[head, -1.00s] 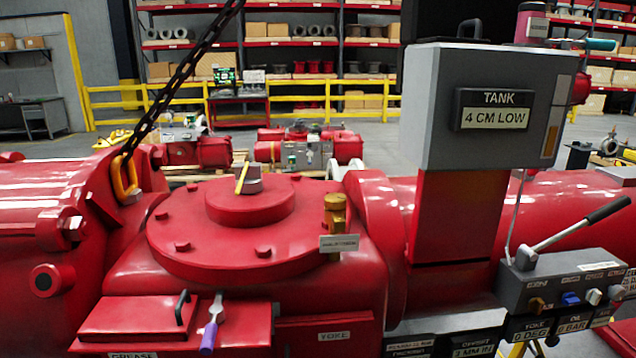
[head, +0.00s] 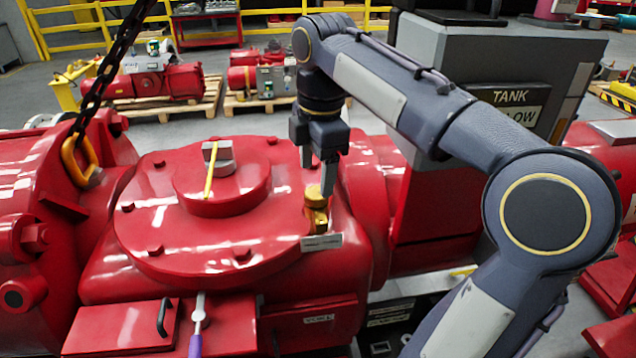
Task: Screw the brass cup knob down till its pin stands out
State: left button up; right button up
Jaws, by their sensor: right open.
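The brass cup knob (head: 315,196) stands upright at the right rim of the round red cover (head: 150,235). A small label plate (head: 321,242) sits just in front of it. No pin can be made out on the knob at this size. My right gripper (head: 318,188) points straight down over the knob, its two grey fingers apart. The fingertips are about level with the knob's top; whether they touch it cannot be told. My left gripper does not show.
A grey block with a yellow pointer (head: 212,165) tops the raised hub. A chain with a yellow hook (head: 80,160) hangs at left. The grey tank box (head: 535,75) stands behind my right arm. A purple-handled lever (head: 197,330) and a black handle (head: 163,318) are in front.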

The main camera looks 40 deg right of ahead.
aim_at(317, 197)
jog(key=shift+w+d+r+n+g, duration=0.15)
jog(key=shift+w+d+r+n, duration=0.15)
jog(key=shift+w+d+n, duration=0.2)
jog(key=shift+w+d+r+n+g, duration=0.15)
jog(key=shift+w+d+r+n, duration=0.15)
jog(key=shift+w+d+n, duration=0.25)
jog(key=shift+n, duration=0.15)
notch_tip(317, 197, down, 8)
jog(key=shift+r, duration=0.25)
jog(key=c, duration=1)
